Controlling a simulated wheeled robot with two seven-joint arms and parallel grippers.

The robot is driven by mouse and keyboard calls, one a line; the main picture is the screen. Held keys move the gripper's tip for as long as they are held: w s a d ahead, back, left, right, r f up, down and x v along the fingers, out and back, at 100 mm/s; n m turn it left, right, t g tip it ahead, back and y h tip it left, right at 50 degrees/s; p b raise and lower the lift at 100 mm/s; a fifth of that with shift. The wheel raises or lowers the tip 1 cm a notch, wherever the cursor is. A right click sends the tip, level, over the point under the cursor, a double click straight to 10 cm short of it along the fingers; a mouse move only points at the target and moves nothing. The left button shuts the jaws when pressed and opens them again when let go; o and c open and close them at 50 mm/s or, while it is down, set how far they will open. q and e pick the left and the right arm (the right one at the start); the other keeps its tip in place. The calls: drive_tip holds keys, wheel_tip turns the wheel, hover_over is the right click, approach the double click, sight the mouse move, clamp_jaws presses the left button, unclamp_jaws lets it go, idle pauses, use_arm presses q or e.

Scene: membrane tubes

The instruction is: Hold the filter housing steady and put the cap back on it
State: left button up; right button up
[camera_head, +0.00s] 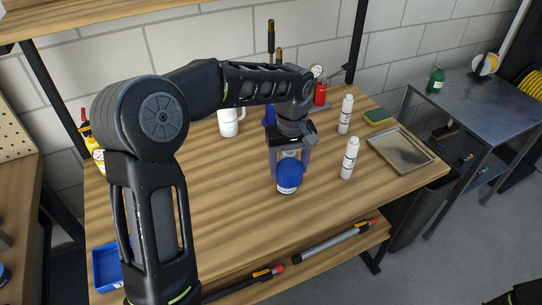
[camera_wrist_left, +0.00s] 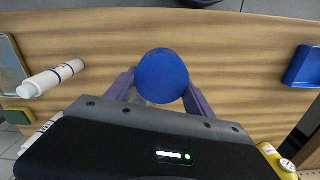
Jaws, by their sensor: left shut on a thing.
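My left gripper (camera_head: 290,158) comes down from above near the middle of the table. Its two fingers are closed around a rounded blue-topped vessel (camera_head: 289,176), which has a pale band low on its side. In the left wrist view, the vessel's round blue face (camera_wrist_left: 162,76) shows between the fingers of my left gripper (camera_wrist_left: 162,92), with a pale, clear-looking part beside it. I cannot tell whether this is the filter housing, the cap or both together. A blue upright thing (camera_head: 270,115) stands behind the gripper, partly hidden by my arm. My right gripper is not in view.
White bottles stand right of the gripper, one near (camera_head: 349,158) and one farther back (camera_head: 345,114). A metal tray (camera_head: 402,167) and green sponge (camera_head: 377,116) lie at the right. A white mug (camera_head: 229,122) stands behind; a blue bin (camera_head: 106,271) is front left. The front middle is clear.

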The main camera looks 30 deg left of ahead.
use_arm(q)
drive_tip(key=d+f+m, duration=0.1)
drive_tip(key=d+f+m+b, duration=0.1)
drive_tip(key=m, duration=0.1)
drive_tip(key=d+f+m+b, duration=0.1)
drive_tip(key=f, duration=0.1)
drive_tip(key=shift+w+d+m, duration=0.35)
drive_tip(key=shift+m, duration=0.05)
drive_tip(key=d+f+m+b, duration=0.1)
drive_tip(key=f+b, duration=0.1)
drive_tip(key=f, duration=0.1)
drive_tip(key=d+f+m+b, duration=0.1)
drive_tip(key=f+b, duration=0.1)
drive_tip(key=b, duration=0.1)
drive_tip(key=f+m+b, duration=0.2)
drive_tip(key=f, duration=0.1)
drive_tip(key=shift+w+d+f+b, duration=0.35)
drive_tip(key=shift+d, duration=0.05)
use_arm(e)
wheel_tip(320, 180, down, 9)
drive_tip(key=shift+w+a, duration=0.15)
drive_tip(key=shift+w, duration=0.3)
use_arm(q)
drive_tip(key=shift+r, duration=0.1)
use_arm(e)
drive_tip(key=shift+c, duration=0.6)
